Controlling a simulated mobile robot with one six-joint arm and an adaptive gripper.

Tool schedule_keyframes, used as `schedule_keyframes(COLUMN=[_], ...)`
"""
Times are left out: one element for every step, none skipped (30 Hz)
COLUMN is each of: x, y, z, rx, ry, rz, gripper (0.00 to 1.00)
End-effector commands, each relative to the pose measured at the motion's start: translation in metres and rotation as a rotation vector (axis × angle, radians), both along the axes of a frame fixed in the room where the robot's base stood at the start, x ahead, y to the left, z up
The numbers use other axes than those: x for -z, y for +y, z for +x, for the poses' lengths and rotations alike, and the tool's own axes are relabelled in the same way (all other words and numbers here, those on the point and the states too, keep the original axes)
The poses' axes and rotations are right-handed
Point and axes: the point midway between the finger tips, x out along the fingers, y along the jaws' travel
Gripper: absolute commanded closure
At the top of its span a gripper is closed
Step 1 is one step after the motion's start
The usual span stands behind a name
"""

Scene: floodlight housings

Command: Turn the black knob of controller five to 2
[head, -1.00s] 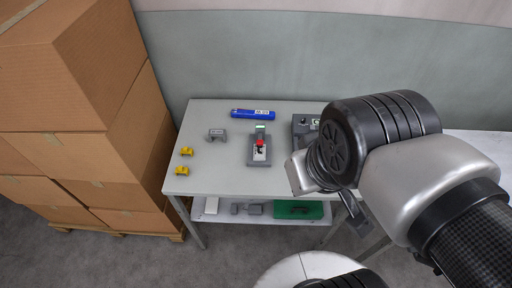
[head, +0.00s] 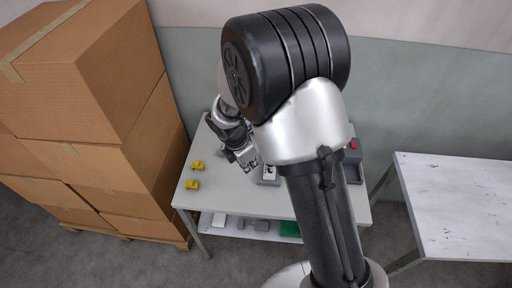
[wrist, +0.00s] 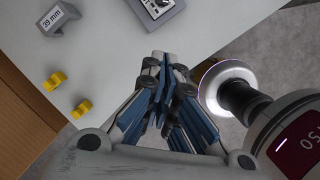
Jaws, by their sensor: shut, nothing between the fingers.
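My gripper (head: 247,160) is shut and empty. It hangs over the table's left part in the head view, and its closed fingers show in the wrist view (wrist: 165,65). A grey control box with a pale plate (head: 269,173) is partly hidden behind my arm. Its edge also shows at the top of the wrist view (wrist: 158,10), with dark marks on the plate; its upper part is cut off. The fingers appear apart from it. A second grey box with a red button (head: 354,147) stands right of my arm. No black knob or number five can be made out.
Two yellow pieces (head: 193,186) lie on the grey table (head: 190,204) at left. A grey block marked 39 mm (wrist: 55,18) lies nearby. Stacked cartons (head: 90,90) stand left. A bare white table (head: 460,210) stands right. A lower shelf (head: 212,223) holds several items.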

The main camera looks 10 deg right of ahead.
Motion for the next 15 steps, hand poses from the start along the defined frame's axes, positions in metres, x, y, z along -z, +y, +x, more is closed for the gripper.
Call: schedule_keyframes(x=[0.007, 0.010, 0.013, 0.016, 0.019, 0.022, 0.026, 0.030, 0.036, 0.042, 0.048, 0.057, 0.063, 0.070, 0.079], y=[0.002, 0.003, 0.003, 0.003, 0.003, 0.002, 0.001, 0.000, -0.001, -0.002, -0.004, -0.006, -0.007, -0.008, -0.011], z=[0.001, 0.002, 0.002, 0.002, 0.003, 0.003, 0.003, 0.003, 0.004, 0.005, 0.005, 0.006, 0.007, 0.007, 0.008], rx=[-0.032, -0.045, -0.057, -0.063, -0.066, -0.066, -0.065, -0.065, -0.063, -0.063, -0.063, -0.063, -0.063, -0.062, -0.061], ry=[0.012, 0.016, 0.020, 0.021, 0.023, 0.024, 0.023, 0.024, 0.023, 0.023, 0.024, 0.024, 0.023, 0.024, 0.024], rz=[-0.006, -0.008, -0.011, -0.012, -0.012, -0.013, -0.013, -0.012, -0.012, -0.012, -0.012, -0.012, -0.012, -0.011, -0.012], gripper=[1.00, 1.00, 1.00, 1.00, 1.00, 1.00, 1.00, 1.00, 1.00, 1.00, 1.00, 1.00, 1.00, 1.00, 1.00])
